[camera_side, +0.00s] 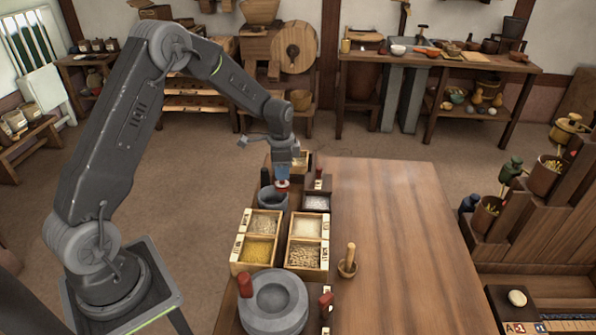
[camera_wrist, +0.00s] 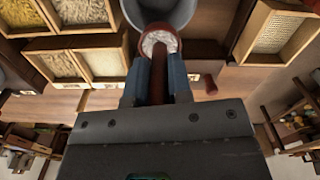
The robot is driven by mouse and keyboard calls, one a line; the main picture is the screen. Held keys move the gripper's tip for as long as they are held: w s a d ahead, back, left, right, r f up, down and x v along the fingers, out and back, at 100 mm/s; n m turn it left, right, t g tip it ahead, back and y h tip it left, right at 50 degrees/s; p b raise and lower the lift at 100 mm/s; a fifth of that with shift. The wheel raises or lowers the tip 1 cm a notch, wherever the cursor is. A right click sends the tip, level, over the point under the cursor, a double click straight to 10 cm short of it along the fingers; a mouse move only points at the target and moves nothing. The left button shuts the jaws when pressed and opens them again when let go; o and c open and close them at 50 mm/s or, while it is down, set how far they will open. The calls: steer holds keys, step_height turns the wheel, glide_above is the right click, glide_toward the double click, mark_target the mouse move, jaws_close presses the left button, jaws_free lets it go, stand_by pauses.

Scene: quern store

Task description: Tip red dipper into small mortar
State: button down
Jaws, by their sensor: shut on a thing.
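My gripper (camera_side: 283,172) points down over the far end of the row of containers. In the wrist view its two blue fingers (camera_wrist: 158,85) are shut on the handle of the red dipper (camera_wrist: 157,70). The dipper's round cup holds something whitish and looks level. In the side view the dipper (camera_side: 283,184) shows as a small red spot under the fingers. The small grey mortar (camera_side: 272,201) stands just below and beside it. In the wrist view the cup overlaps the near rim of the mortar (camera_wrist: 128,8). The mortar's inside is mostly hidden there.
Wooden boxes of grain (camera_side: 255,252) stand in front of the small mortar. The right tabletop (camera_side: 400,235) is clear.

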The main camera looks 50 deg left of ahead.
steer(key=shift+s+a+n, duration=0.3)
steer(key=shift+s+n, duration=0.1)
steer(key=shift+n, duration=0.1)
steer(key=shift+s+a+f+t+h, duration=0.15)
steer(key=shift+s+f+t+h, duration=0.05)
steer(key=shift+t+h, duration=0.2)
steer(key=s+a+f+t+h, duration=0.1)
steer(key=t+h, duration=0.1)
steer(key=s+a+f+t+h, duration=0.1)
steer(key=t+h, duration=0.1)
steer(key=s+a+f+t+h, duration=0.1)
steer(key=t+h, duration=0.2)
steer(key=shift+f, duration=0.4)
steer(key=shift+w, duration=0.1)
stand_by(1.3)
